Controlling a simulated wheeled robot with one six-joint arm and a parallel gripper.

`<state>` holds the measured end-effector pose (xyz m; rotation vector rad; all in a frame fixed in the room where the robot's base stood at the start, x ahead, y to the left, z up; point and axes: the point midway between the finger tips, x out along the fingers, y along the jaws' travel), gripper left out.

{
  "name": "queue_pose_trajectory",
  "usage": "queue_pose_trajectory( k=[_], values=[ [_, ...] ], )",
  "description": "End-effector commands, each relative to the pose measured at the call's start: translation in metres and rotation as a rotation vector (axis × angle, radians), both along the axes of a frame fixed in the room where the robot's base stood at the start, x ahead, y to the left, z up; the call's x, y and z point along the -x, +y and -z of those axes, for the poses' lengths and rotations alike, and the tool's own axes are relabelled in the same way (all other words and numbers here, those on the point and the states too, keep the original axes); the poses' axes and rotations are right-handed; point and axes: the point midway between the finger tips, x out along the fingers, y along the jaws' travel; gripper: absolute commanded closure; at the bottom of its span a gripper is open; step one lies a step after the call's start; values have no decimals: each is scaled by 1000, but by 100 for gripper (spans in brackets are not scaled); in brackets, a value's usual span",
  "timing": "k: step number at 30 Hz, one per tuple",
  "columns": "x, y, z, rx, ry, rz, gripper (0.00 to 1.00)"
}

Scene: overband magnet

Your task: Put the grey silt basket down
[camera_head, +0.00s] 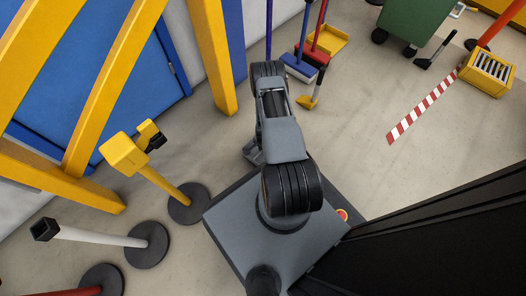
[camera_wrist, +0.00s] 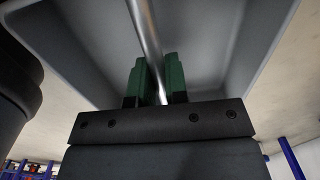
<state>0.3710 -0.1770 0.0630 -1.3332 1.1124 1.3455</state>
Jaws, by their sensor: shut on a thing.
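My gripper (camera_wrist: 156,78) shows in the wrist view with its two green fingers on either side of a thin metal bar (camera_wrist: 143,25). It is shut on this bar, which looks like the handle of the grey silt basket (camera_wrist: 222,45). The basket's smooth grey walls fill much of the upper wrist view, close beyond the fingers. Its underside and what lies beneath it are hidden. In the head view my arm hides the gripper, and I cannot make out the basket there for certain.
A yellow frame (camera_head: 212,55) and posts with round black bases (camera_head: 148,245) stand left. Brooms and a dustpan (camera_head: 325,40) are at the back. A green bin (camera_head: 415,20) and yellow slotted box (camera_head: 486,72) stand back right. Floor beside the red-and-white strip (camera_head: 422,106) is clear.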

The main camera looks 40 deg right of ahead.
Motion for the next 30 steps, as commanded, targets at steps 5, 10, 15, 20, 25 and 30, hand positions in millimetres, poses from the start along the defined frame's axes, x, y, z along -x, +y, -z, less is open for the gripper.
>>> queue_pose_trajectory(
  k=[5,10,15,20,25,30],
  values=[
    [0,-1,10,0,-1,2,100],
    [0,-1,9,0,0,2,100],
    [0,-1,12,0,0,2,83],
    [0,-1,12,0,0,2,68],
    [0,-1,12,0,0,2,60],
    [0,-1,11,0,0,2,60]
  ],
)
